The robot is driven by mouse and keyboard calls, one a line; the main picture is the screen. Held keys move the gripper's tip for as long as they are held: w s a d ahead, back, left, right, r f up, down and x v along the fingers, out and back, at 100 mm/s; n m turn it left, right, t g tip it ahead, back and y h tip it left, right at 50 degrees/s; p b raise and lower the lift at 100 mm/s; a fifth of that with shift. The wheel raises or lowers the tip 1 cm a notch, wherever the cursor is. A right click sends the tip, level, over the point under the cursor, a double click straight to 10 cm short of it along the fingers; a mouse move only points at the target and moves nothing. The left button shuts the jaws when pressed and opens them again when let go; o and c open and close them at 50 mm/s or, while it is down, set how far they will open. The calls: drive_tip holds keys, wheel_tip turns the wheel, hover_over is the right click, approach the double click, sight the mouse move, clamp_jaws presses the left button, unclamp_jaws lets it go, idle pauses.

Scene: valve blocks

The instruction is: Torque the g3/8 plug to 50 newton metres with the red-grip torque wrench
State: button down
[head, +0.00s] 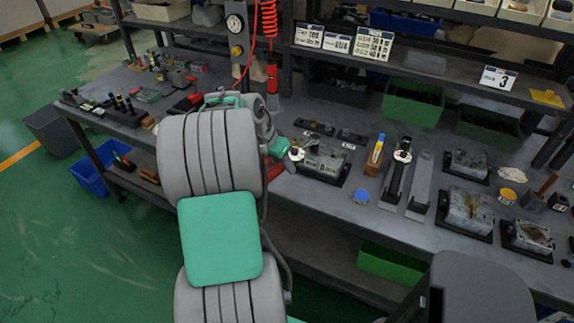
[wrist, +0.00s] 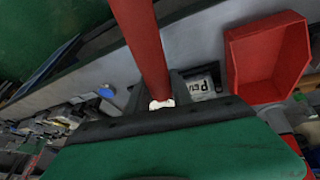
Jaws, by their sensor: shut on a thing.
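In the wrist view, a red bar (wrist: 145,45), which looks like the torque wrench's red grip, runs from the top edge down into my gripper (wrist: 162,104). My gripper is shut on it, and the dark jaws hide its lower end. In the head view my arm hides most of the gripper and the wrench. A grey valve block (head: 324,158) on a black base stands on the bench just right of my gripper. More blocks (head: 467,208) (head: 527,237) stand farther right. The g3/8 plug and the wrench's scale cannot be made out.
A red open tray (wrist: 262,62) lies beside the bar in the wrist view. A blue cap (head: 361,196), a yellow-and-blue bottle (head: 376,150) and tall dark holders (head: 396,180) stand on the bench. Green bins (head: 412,104) sit behind. Loose small parts crowd the left end.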

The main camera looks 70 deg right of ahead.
drive_tip(key=shift+w+d+r+m, duration=0.15)
drive_tip(key=shift+w+d+m, duration=0.1)
drive_tip(key=shift+w+m, duration=0.25)
drive_tip(key=shift+w+p, duration=0.15)
drive_tip(key=shift+p, duration=0.15)
drive_tip(key=shift+w+d+m+g+y+p, duration=0.4)
drive_tip(key=shift+w+d+m+p, duration=0.2)
drive_tip(key=shift+w+m, duration=0.3)
drive_tip(key=shift+w, duration=0.15)
drive_tip(key=shift+w+d+m+y+p, duration=0.3)
drive_tip(key=shift+w+d+m+p, duration=0.4)
drive_tip(key=shift+w+m+p, duration=0.3)
drive_tip(key=shift+d+g+p, duration=0.1)
drive_tip(key=shift+g+p, duration=0.2)
drive_tip(key=shift+p, duration=0.05)
drive_tip(key=shift+w+d+m+y+p, duration=0.4)
drive_tip(key=shift+w+d+m+p, duration=0.35)
drive_tip(key=shift+p, duration=0.85)
